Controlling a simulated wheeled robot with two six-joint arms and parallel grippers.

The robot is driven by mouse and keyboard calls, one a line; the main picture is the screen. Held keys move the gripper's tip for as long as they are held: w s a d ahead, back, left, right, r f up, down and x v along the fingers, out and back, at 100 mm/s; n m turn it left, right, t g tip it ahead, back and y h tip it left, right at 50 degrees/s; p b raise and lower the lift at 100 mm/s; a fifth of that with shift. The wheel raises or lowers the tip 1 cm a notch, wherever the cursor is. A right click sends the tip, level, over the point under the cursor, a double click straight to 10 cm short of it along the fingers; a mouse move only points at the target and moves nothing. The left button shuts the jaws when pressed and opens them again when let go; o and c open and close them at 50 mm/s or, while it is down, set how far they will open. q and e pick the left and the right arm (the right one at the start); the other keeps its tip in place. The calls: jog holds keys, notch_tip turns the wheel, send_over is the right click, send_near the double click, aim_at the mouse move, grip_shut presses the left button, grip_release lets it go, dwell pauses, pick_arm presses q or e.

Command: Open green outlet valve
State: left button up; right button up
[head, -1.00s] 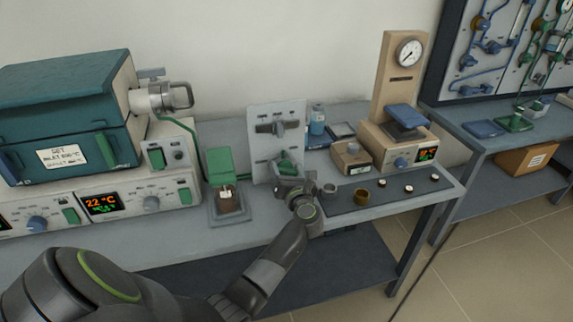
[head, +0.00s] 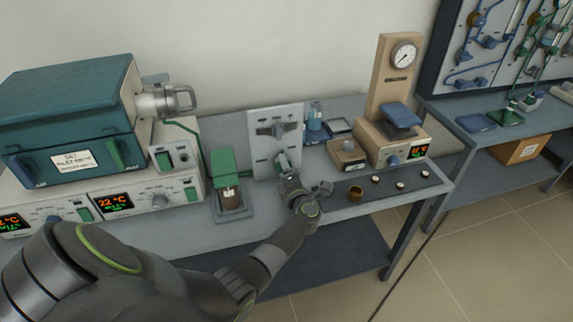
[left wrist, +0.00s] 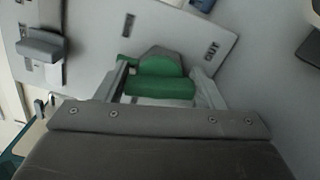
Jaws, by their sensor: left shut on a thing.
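The green outlet valve handle (head: 281,159) is on the lower part of an upright light-grey panel (head: 289,113) on the bench. My left gripper (head: 287,173) is at the panel, shut on this handle. In the left wrist view the green handle (left wrist: 160,87) lies between the two fingers of the left gripper (left wrist: 162,88), with an "OUT" mark beside it. In the head view the handle looks roughly upright and is partly hidden by the gripper. A grey handle (head: 271,129) is higher on the same panel. My right gripper is not in view.
A teal furnace (head: 70,110) on a control base stands at the left. A green-topped device (head: 224,165) is close left of the panel. A small box (head: 347,153), a gauge stand (head: 396,80) and small cups are to the right.

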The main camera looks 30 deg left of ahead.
pick_arm(q)
jog(key=shift+m+p, duration=0.75)
jog(key=shift+m, duration=0.75)
jog(key=shift+f, duration=0.1)
jog(key=o, duration=1)
jog(key=shift+d, duration=0.1)
